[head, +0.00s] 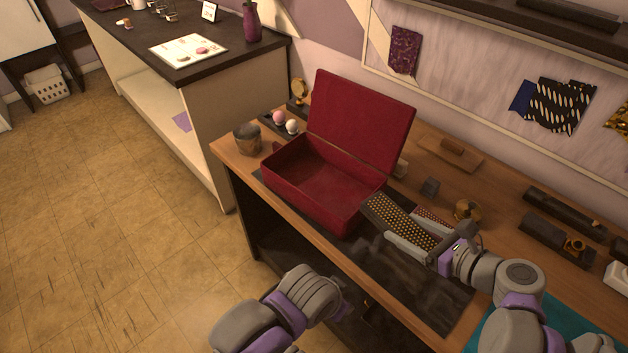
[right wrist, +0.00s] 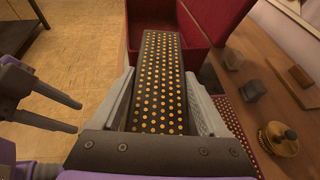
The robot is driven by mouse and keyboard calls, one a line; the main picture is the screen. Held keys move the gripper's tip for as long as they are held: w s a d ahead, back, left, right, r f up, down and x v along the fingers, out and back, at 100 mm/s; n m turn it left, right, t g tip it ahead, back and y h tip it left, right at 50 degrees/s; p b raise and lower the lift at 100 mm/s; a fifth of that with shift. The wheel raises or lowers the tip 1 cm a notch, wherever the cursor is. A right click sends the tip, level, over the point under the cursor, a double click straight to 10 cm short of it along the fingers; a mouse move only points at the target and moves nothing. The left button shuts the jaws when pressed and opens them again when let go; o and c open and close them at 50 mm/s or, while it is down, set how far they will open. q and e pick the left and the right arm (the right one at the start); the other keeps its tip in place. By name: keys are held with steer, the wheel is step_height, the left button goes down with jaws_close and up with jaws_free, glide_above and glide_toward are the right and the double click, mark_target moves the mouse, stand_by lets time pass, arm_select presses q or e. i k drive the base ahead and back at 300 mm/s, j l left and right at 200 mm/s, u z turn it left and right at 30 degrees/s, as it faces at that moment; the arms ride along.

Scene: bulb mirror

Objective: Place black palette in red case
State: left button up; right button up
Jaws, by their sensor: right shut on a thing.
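The black palette (head: 402,220) is a long dark slab with rows of gold dots. My right gripper (head: 418,247) is shut on it, and in the right wrist view the palette (right wrist: 160,85) sits between the two fingers and points away. The red case (head: 312,190) stands on the desk with its lid (head: 360,118) up and its inside looking empty. The palette's far end is close to the case's right side; I cannot tell if they touch. My left gripper (right wrist: 45,103) is open and empty, low in front of the desk.
A dark mat (head: 450,300) lies under the case and palette. A reddish dotted piece (head: 432,216) lies behind the palette. A brass pot (head: 467,210), a small grey block (head: 430,187) and a wooden board (head: 452,152) are on the desk. A wooden cup (head: 247,139) stands left of the case.

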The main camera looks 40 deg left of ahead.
mark_target(314, 183)
steer(key=i+j, duration=0.1)
steer(key=j, duration=1.4)
